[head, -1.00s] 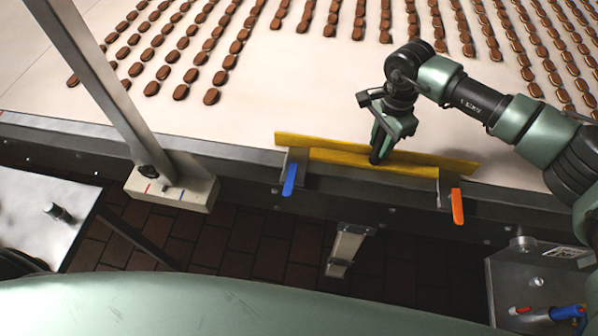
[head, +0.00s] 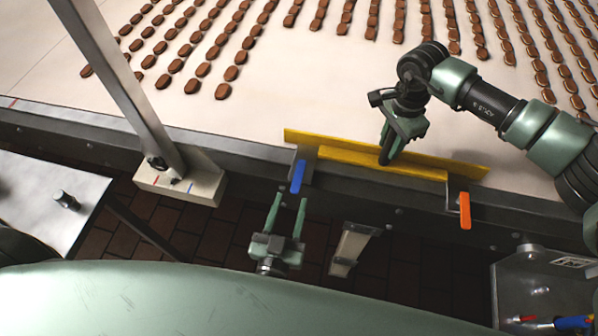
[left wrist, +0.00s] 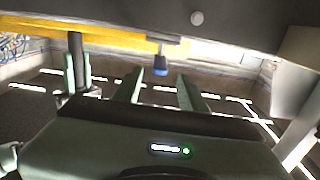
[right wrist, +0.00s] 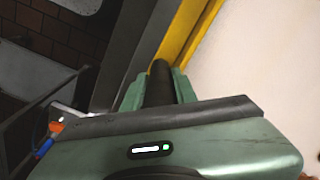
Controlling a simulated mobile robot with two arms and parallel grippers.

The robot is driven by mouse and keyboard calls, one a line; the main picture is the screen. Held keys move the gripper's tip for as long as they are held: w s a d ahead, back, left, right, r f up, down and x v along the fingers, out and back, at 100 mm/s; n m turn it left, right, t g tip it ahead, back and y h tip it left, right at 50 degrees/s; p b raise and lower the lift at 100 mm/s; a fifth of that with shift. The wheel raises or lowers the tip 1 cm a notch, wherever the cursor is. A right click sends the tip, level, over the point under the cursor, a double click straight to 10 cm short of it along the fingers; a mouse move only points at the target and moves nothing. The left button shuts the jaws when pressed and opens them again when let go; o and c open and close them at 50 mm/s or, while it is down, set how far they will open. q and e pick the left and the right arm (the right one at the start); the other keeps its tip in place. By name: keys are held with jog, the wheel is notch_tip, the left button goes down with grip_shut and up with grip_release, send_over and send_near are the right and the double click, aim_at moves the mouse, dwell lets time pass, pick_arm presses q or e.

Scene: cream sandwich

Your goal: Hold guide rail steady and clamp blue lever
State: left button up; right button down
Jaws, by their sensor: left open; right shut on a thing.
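The yellow guide rail (head: 462,168) lies along the near edge of the cream belt. My right gripper (head: 386,155) is shut on a black upright handle (right wrist: 160,84) at the rail. The blue lever (head: 298,177) hangs from a bracket at the rail's left end. My left gripper (head: 291,200) is open, just below the blue lever, fingers pointing up toward it. In the left wrist view the blue lever (left wrist: 160,66) shows ahead, roughly between the fingertips and apart from them. The rail also shows in the right wrist view (right wrist: 187,45).
An orange lever (head: 465,210) hangs at the rail's right end. A metal post stands on a pale block (head: 180,184) to the left. A metal bracket (head: 349,250) juts out right of my left gripper. Rows of brown sandwiches (head: 222,90) lie on the belt.

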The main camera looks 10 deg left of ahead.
aim_at(299, 174)
pick_arm(q)
jog(key=w, duration=0.9)
jog(key=shift+w+f, duration=0.1)
jog(key=shift+w, duration=0.05)
grip_shut()
dwell(1.0)
